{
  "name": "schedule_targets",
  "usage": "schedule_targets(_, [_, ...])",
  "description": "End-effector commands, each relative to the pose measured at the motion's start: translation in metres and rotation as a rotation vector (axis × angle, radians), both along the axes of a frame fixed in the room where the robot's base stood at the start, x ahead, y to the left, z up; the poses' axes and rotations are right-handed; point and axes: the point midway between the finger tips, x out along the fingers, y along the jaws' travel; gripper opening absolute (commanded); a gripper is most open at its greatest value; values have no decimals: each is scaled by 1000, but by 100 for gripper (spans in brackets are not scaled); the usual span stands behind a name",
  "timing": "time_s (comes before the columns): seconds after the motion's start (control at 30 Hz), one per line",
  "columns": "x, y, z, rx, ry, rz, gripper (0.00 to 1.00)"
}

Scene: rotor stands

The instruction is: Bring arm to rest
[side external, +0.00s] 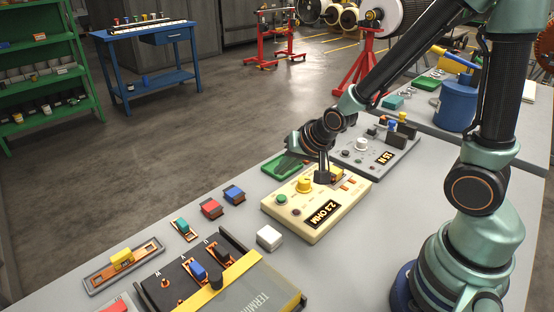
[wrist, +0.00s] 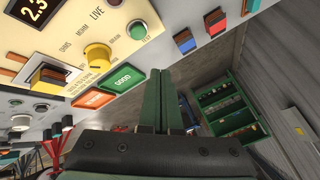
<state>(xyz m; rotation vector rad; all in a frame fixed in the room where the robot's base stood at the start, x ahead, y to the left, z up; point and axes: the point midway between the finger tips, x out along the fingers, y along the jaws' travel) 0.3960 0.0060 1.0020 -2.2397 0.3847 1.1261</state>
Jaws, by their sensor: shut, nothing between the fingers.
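My gripper (side external: 322,178) points down from my arm over the cream meter box, in the side view. Its two fingers are together with nothing between them. The meter box (side external: 312,226) has a yellow knob (side external: 304,185) and a display reading 2.3 OHM (side external: 323,214). In the side view the fingertips overlap the far part of the box; I cannot tell whether they touch it.
A grey meter (side external: 378,172) stands behind the cream box. A white block (side external: 270,238), red block (side external: 211,208) and dark blue block (side external: 234,194) sit to its left. A terminal board (side external: 245,289) lies at the front. A blue canister (side external: 457,103) stands at the right.

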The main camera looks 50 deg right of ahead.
Motion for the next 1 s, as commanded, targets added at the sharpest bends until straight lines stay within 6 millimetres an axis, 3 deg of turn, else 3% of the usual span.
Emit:
schedule_targets(0.23, [-18, -2, 54, -123, 29, 165, 0])
schedule_targets(0.5, [-69, -5, 114, -284, 91, 408, 0])
schedule_targets(0.73, [-104, -6, 137, -359, 132, 541, 0])
schedule_targets(1.0, [-111, -6, 139, -371, 140, 565, 0])
